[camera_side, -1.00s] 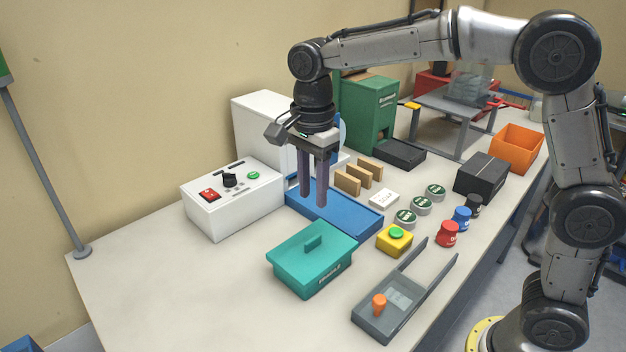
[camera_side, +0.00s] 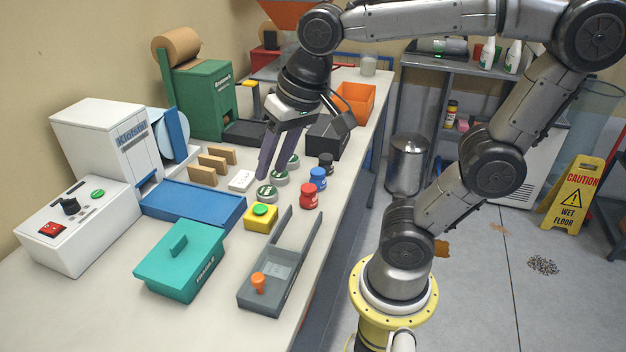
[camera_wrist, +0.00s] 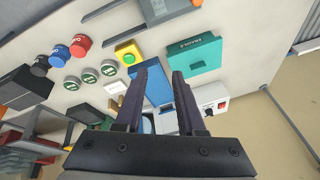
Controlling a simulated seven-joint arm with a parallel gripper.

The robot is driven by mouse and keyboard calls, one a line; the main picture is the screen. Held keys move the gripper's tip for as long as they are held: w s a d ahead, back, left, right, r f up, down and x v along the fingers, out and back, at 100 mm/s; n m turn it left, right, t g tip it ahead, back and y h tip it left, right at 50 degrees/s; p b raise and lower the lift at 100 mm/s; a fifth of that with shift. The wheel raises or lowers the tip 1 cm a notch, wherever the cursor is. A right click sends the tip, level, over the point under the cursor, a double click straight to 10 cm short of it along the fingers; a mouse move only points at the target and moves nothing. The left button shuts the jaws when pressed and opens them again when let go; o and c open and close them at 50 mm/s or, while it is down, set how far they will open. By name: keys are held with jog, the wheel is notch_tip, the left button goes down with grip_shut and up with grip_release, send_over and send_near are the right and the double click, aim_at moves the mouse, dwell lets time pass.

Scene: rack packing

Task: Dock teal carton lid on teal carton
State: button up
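The teal carton (camera_side: 168,288) stands on the table at the front left in the side view. The teal lid (camera_side: 200,243), with a raised handle, lies on top of it and covers its opening. In the wrist view the teal carton (camera_wrist: 197,58) is at the upper right, beyond my fingertips. My gripper (camera_side: 268,168) is above the table, behind and to the right of the carton, near the white box and the green-topped tins. Its two fingers are apart with nothing between them, as the wrist view shows.
A blue tray (camera_side: 195,204) lies behind the carton. A yellow block with a green button (camera_side: 261,216) and a grey fixture with an orange knob (camera_side: 272,275) stand to its right. A white control box (camera_side: 77,228) is at left. Several tins and jars stand near my gripper.

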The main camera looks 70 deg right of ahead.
jog(key=s+d+f+n+t, duration=0.1)
jog(key=s+f+n, duration=0.2)
jog(key=s+n, duration=0.2)
jog(key=shift+s+d+f+t, duration=0.25)
jog(key=shift+s+f+t, duration=0.1)
jog(key=shift+s, duration=0.25)
jog(key=shift+c, duration=0.3)
dwell(0.8)
